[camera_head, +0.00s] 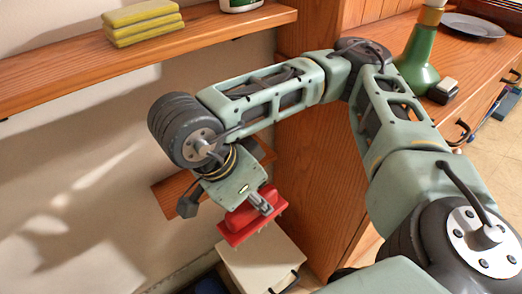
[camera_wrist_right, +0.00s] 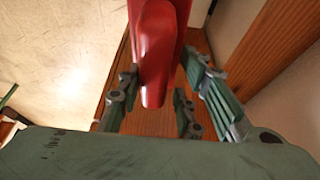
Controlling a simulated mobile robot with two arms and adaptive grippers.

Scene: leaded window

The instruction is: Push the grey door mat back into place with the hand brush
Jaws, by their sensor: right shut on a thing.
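My right gripper (camera_head: 262,203) is shut on the red hand brush (camera_head: 239,221), which it holds in the air in front of the wall, above a pale box. In the right wrist view, the brush's red handle (camera_wrist_right: 158,60) sits between the green fingers. The brush's bristles are hard to make out. I cannot see the grey door mat in either view. My left gripper is not in view.
The pale box (camera_head: 262,262) stands below.

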